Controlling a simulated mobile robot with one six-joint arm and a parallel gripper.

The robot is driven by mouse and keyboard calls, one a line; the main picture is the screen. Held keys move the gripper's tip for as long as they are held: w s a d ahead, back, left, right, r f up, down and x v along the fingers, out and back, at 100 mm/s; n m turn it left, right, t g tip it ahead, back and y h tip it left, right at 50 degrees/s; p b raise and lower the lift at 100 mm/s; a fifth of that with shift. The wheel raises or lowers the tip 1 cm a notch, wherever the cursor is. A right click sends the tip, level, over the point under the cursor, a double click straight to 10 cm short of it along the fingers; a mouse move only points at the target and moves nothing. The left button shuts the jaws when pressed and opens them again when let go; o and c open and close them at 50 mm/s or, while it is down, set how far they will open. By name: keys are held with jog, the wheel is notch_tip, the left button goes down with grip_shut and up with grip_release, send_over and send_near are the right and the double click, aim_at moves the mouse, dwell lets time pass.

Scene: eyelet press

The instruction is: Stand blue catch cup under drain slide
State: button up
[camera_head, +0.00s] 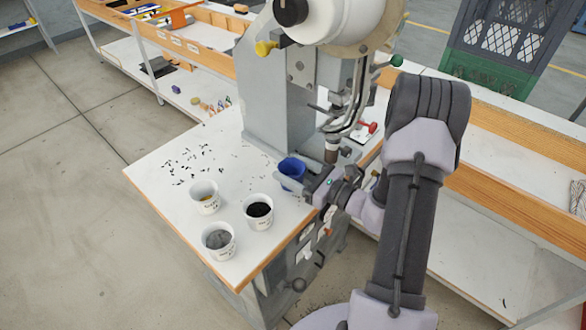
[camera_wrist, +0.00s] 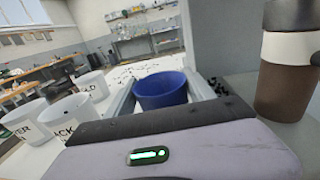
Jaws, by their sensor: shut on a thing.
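The blue catch cup (camera_head: 291,172) is upright at the foot of the grey press (camera_head: 268,85), low over the white table top. My gripper (camera_head: 302,186) reaches in from the right and is shut on the cup. In the wrist view the blue cup (camera_wrist: 161,91) sits between the two fingers, its open rim facing up. Whether its base touches the table is hidden. I cannot clearly pick out the drain slide; the press's lower parts (camera_head: 331,150) are just right of the cup.
Three white cups stand front left on the table: one with brass-coloured bits (camera_head: 205,196), one black (camera_head: 258,209), one grey (camera_head: 219,240). Small dark bits (camera_head: 190,162) lie scattered behind them. A wood-edged bench (camera_head: 510,130) runs behind my arm.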

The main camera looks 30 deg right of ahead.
jog(key=o, duration=1.4)
jog(key=shift+o, duration=0.2)
jog(key=shift+r, duration=0.1)
notch_tip(320, 180, up, 8)
jog(key=p, duration=0.6)
